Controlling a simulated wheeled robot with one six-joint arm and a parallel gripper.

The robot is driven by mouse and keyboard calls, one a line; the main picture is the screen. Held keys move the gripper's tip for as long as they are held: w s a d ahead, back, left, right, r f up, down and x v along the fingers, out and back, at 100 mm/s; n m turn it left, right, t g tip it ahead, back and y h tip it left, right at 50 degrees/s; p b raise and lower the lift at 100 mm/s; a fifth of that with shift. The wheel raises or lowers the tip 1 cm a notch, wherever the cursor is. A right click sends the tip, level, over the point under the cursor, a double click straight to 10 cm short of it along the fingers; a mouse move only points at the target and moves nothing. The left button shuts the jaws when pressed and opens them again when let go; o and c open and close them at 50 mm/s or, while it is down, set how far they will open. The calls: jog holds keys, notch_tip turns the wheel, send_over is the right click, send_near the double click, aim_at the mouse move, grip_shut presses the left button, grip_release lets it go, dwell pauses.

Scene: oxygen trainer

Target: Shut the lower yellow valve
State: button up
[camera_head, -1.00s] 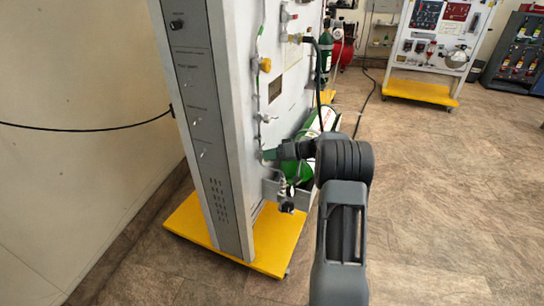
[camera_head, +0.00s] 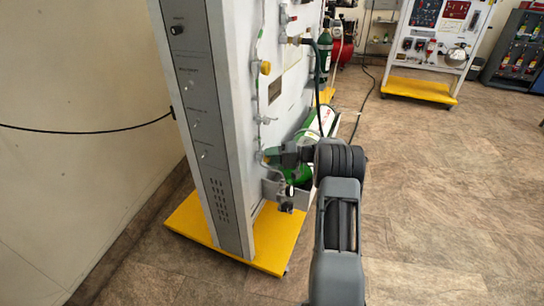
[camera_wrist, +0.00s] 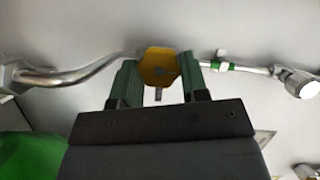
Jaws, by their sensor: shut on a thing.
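The lower yellow valve (camera_wrist: 158,66) is a yellow knob on the grey panel, in the upper middle of the wrist view. My gripper (camera_wrist: 160,82) has its two green fingers on either side of the knob and is shut on it. In the head view my gripper (camera_head: 272,156) reaches the panel's front face low down, where the arm and fingers largely hide the lower valve. Another yellow valve (camera_head: 265,67) sits higher on the same panel, clear of my gripper.
Metal pipes run from both sides of the knob, with a metal fitting (camera_wrist: 300,84) at right. A gauge fitting (camera_head: 285,196) hangs below my gripper. A green and white cylinder (camera_head: 302,172) lies behind. The yellow base (camera_head: 275,240) juts out. Floor at right is open.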

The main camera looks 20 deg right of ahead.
dwell(0.4)
jog(key=o, duration=0.9)
jog(key=shift+o, duration=0.2)
jog(key=shift+d+f, duration=0.1)
